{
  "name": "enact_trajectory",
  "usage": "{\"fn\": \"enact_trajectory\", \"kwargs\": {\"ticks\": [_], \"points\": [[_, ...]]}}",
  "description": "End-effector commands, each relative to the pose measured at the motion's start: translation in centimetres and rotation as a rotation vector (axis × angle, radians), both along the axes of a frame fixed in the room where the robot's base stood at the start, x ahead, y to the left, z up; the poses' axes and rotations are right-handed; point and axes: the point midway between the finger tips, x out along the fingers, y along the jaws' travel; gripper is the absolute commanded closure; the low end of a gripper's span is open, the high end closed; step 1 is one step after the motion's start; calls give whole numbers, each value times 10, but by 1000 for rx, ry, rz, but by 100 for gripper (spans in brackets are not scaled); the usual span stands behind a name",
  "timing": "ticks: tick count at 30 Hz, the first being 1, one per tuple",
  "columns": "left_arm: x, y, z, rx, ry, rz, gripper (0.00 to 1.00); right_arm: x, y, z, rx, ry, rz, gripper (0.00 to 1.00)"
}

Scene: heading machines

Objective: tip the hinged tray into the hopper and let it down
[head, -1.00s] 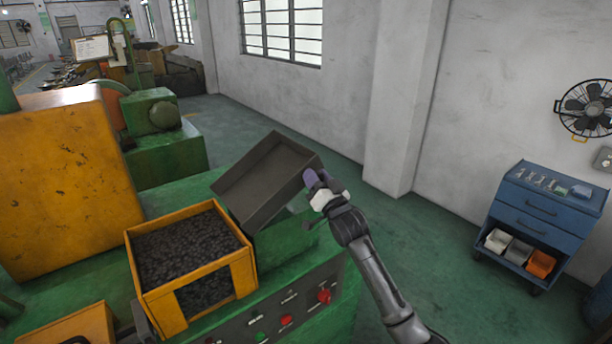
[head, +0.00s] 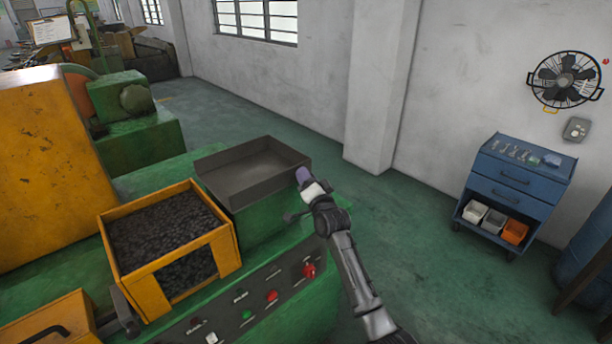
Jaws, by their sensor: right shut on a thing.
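The hinged tray (head: 245,188) is a dark grey, shallow, open box, and its inside looks empty. It lies nearly level on the green machine, right beside the hopper. The hopper (head: 218,252) is a yellow open box filled with dark small pieces. My right gripper (head: 302,178) is shut at the tray's right end, at its rim. The fingertips are small here, and the exact part they hold is hidden. My left gripper is not in view.
A control panel (head: 245,310) with red and green buttons faces front below the tray. A blue tool cart (head: 515,185) stands by the right wall under a fan (head: 565,80). Green floor between machine and cart is clear.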

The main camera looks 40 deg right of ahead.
Motion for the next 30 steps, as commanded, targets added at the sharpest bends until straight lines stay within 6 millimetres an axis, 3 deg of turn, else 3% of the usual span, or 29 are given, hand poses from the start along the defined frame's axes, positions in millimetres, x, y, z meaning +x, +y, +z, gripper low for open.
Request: {"fn": "enact_trajectory", "kwargs": {"ticks": [11,12,19,30], "points": [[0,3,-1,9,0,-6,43,0,-1,-7,11,11,-1,100],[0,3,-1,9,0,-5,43,0,-1,-7,11,11,-1,61],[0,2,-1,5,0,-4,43,0,-1,-6,8,9,0,39],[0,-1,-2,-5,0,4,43,-6,2,-7,6,5,0,39]]}}
